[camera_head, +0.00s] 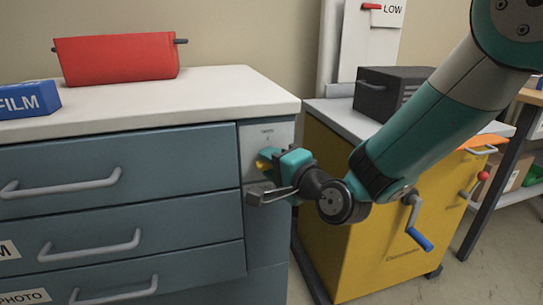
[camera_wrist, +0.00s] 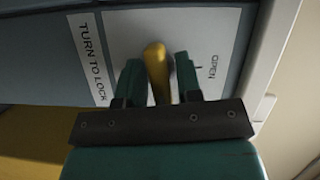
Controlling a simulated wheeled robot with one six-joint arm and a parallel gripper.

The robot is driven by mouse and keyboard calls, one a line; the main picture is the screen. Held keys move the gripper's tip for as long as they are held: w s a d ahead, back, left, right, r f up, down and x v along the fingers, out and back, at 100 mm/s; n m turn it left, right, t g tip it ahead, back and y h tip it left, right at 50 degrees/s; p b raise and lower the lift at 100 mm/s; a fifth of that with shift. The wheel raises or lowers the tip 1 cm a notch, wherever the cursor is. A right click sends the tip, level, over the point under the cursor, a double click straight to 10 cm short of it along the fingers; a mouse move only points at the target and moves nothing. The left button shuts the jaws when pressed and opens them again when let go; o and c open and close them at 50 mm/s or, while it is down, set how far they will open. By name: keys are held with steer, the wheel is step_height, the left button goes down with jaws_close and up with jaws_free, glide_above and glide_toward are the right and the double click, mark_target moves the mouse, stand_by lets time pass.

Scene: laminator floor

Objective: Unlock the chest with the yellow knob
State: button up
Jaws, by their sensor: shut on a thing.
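The yellow knob (camera_wrist: 157,72) sits on a pale plate (camera_wrist: 110,30) on the front of the blue-grey chest (camera_head: 120,158). In the wrist view the plate carries the words "TURN TO LOCK" on the left and "OPEN" on the right. My gripper (camera_wrist: 158,82) is at the knob, with one teal finger on each side of it, shut on it. In the head view my gripper (camera_head: 272,165) covers most of the knob (camera_head: 263,164), and only a bit of yellow shows. The chest's drawers with grey handles look shut.
A yellow machine (camera_head: 350,215) with a blue-handled crank (camera_head: 420,238) stands to the right, behind my arm. A dark box (camera_head: 392,90) sits on it.

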steer(key=n+p, duration=0.1)
steer(key=p, duration=0.1)
steer(key=n+g+h+p, duration=0.1)
steer(key=n+p, duration=0.1)
steer(key=p, duration=0.1)
steer(key=shift+r, duration=0.4)
steer(key=n+p, duration=0.1)
steer(key=n+h+p, duration=0.1)
steer(key=p, duration=0.1)
steer(key=shift+f+n+h, duration=0.2)
steer(key=shift+n+h, duration=0.1)
steer(key=shift+f+n+h, duration=0.2)
steer(key=shift+n+h, duration=0.5)
steer(key=shift+n, duration=0.3)
steer(key=shift+n+h+b, duration=0.5)
steer(key=shift+n+h, duration=0.1)
steer(key=shift+n, duration=0.3)
steer(key=shift+n+h+b, duration=0.65)
steer(key=shift+n+h, duration=0.25)
steer(key=shift+n, duration=0.3)
steer(key=shift+c, duration=0.4)
steer(key=shift+r, duration=0.1)
steer(key=o, duration=0.7)
steer(key=shift+w, duration=0.1)
